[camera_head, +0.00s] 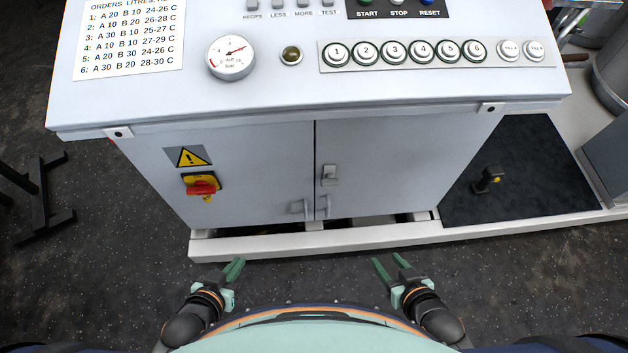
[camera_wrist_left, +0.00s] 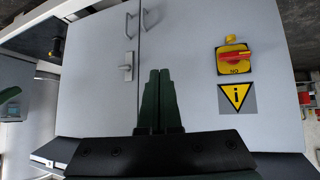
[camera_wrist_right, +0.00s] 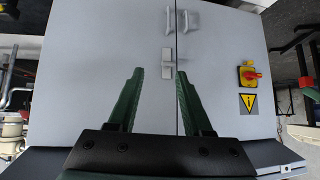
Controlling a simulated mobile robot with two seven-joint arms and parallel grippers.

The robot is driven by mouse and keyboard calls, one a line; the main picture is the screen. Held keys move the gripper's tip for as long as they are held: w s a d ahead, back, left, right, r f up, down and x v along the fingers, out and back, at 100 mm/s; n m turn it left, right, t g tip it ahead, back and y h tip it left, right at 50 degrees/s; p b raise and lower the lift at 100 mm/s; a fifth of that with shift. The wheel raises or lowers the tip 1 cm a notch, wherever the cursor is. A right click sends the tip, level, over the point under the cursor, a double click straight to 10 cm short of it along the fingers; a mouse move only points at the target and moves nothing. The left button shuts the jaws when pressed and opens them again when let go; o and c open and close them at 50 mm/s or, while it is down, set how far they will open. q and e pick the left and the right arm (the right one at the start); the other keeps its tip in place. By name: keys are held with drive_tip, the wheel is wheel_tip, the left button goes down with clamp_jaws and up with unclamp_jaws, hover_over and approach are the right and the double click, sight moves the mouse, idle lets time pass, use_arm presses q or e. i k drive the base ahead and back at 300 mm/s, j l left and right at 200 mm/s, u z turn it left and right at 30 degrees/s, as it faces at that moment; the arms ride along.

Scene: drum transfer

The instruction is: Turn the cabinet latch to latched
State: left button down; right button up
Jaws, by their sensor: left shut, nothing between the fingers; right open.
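The cabinet latch (camera_head: 329,175) is a small grey metal plate with a knob on the right door, beside the seam between the two doors. It also shows in the left wrist view (camera_wrist_left: 127,67) and the right wrist view (camera_wrist_right: 167,62). Its exact turn is too small to tell. Both cabinet doors (camera_head: 230,165) look closed. My left gripper (camera_head: 236,268) is shut and empty, in front of the cabinet and left of the latch. My right gripper (camera_head: 390,266) is open and empty, in front of the cabinet and right of the latch. Neither touches the cabinet.
Two door handles (camera_head: 306,207) sit below the latch at the seam. A red and yellow rotary switch (camera_head: 202,186) and a warning sign (camera_head: 187,156) are on the left door. A white base rail (camera_head: 270,243) runs along the floor. A black mat (camera_head: 530,170) with a pedal lies right.

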sight(330, 182)
drive_tip(key=j, duration=1.45)
drive_tip(key=i, duration=0.05)
